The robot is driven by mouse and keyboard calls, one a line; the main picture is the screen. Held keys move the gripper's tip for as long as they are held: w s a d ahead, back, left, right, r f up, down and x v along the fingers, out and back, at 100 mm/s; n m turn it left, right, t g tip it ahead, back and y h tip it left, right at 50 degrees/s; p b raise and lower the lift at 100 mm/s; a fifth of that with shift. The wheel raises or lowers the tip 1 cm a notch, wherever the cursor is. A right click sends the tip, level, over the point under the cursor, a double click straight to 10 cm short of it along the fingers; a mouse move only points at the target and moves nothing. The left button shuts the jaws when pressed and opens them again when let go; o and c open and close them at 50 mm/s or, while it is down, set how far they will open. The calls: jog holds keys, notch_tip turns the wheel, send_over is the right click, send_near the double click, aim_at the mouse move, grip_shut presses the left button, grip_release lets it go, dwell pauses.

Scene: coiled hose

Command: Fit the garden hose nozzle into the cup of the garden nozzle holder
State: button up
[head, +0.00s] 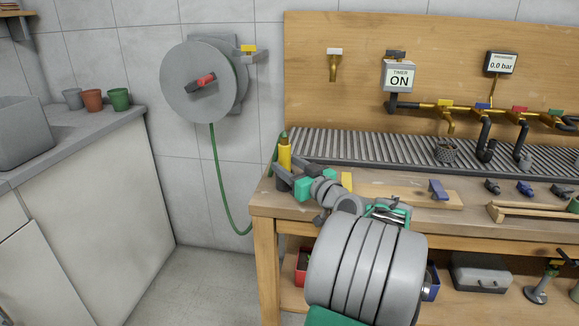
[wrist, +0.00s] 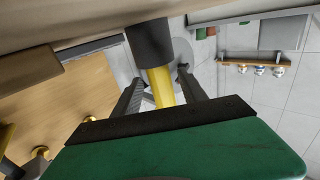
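The yellow nozzle (head: 285,155) stands nearly upright at the left back corner of the bench, with the green hose (head: 216,185) reaching its upper end. My gripper (head: 291,178) is at its lower part. In the wrist view my two dark fingers (wrist: 160,84) lie on either side of the yellow nozzle body (wrist: 160,86). Whether they touch it is unclear. A dark cylinder (wrist: 150,42) adjoins the yellow part. I cannot tell whether it is the nozzle's end or the holder's cup, and I cannot make out the holder clearly.
The hose reel (head: 202,82) hangs on the tiled wall at left. The wooden bench (head: 265,203) carries a ribbed grey drain strip (head: 350,148), a board with a blue piece (head: 438,190) and several small fittings. Taps and pipes line the back panel. Floor is clear between counter and bench.

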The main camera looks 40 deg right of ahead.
jog(key=shift+o, duration=0.3)
jog(key=s, duration=0.5)
jog(key=s+a, duration=0.1)
jog(key=s, duration=0.1)
jog(key=shift+s+p, duration=0.3)
jog(key=shift+s, duration=0.05)
jog(key=w+a+r+n+g+y+p, duration=0.15)
jog(key=w+a+g+p, duration=0.25)
jog(key=a+p, duration=0.55)
jog(key=w+a+r+n+g+y+p, duration=0.1)
jog(key=w+a+r+g+y+p, duration=0.25)
jog(key=a, duration=1.05)
jog(key=s+a+r+g+h+p, duration=0.1)
jog(key=s+a+g+p, duration=0.2)
jog(key=s+a+p, duration=0.3)
jog(key=s+a+r+g+h+p, duration=0.1)
jog(key=s+a+g+p, duration=0.3)
jog(key=s, duration=0.5)
jog(key=a+r+m+p, duration=0.1)
jog(key=a+p, duration=0.1)
jog(key=p, duration=0.1)
jog(key=shift+s+r, duration=0.15)
jog(key=shift+r, duration=0.15)
